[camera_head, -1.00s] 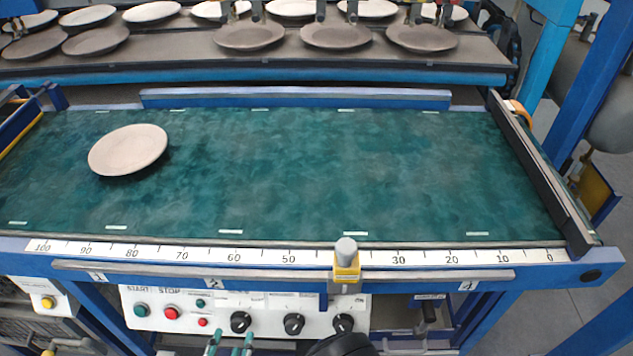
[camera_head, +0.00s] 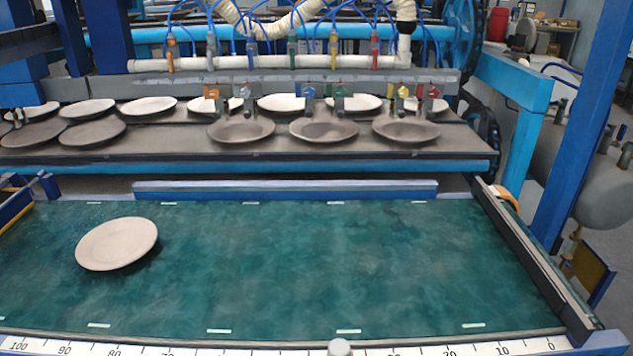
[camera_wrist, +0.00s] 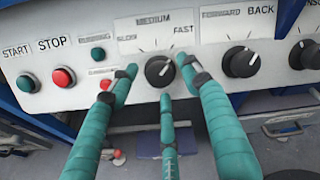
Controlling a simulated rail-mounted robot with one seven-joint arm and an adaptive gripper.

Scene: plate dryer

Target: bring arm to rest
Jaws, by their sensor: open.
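My gripper (camera_wrist: 160,85) shows in the wrist view with its teal fingers spread apart, open and empty. It is in front of the white control panel (camera_wrist: 85,58). A black speed knob (camera_wrist: 160,71) appears between the fingertips; I cannot tell whether any finger touches it. The red stop button (camera_wrist: 62,78) and green start button (camera_wrist: 27,84) are left of the fingers. My gripper is outside the head view.
A plate (camera_head: 117,243) lies on the left of the green belt (camera_head: 300,270); the rest of the belt is clear. Behind it, a dryer shelf (camera_head: 170,148) holds several plates. A dark side rail (camera_head: 530,260) bounds the belt's right.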

